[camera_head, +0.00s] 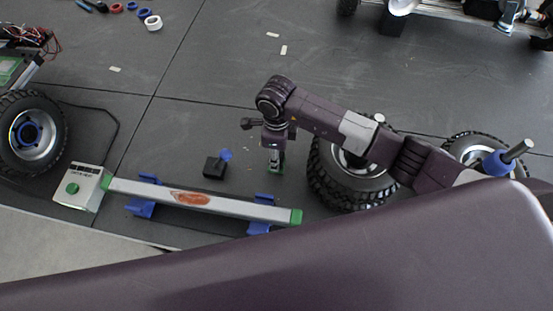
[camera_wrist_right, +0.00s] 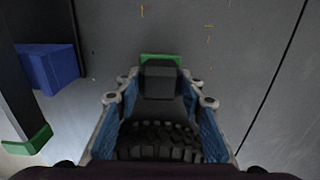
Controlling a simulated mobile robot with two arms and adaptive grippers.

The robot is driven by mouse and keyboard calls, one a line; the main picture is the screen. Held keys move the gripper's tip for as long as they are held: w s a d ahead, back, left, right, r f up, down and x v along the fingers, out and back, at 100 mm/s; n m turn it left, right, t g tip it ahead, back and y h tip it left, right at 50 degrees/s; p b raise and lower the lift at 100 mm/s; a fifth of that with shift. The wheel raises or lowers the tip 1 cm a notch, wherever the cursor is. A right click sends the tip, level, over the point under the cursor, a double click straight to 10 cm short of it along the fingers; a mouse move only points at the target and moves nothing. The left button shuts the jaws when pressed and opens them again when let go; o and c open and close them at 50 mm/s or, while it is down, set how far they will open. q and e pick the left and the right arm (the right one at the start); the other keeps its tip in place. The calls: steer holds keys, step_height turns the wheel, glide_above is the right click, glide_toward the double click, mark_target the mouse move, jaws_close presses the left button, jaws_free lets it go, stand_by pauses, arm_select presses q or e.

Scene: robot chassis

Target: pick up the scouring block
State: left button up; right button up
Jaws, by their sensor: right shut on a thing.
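My right gripper (camera_head: 274,156) reaches in from the right in the head view and points down at the floor, behind the right end of the long bar. In the right wrist view its two blue-padded fingers (camera_wrist_right: 160,98) are shut on a dark block with a green edge, which I take as the scouring block (camera_wrist_right: 160,84). In the head view the block is mostly hidden by the fingers. I cannot tell whether it touches the floor. My left gripper is not in view.
A grey bar (camera_head: 240,207) with green ends lies on blue supports in front of the gripper. A black tyre (camera_head: 325,180) stands close to its right. A small black-and-blue part (camera_head: 213,169) lies to its left. The floor behind is mostly clear.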

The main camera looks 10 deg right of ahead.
step_height(320, 180, up, 20)
steer(key=b, duration=0.4)
stand_by(0.3)
steer(key=o, duration=0.5)
steer(key=shift+c, duration=1.7)
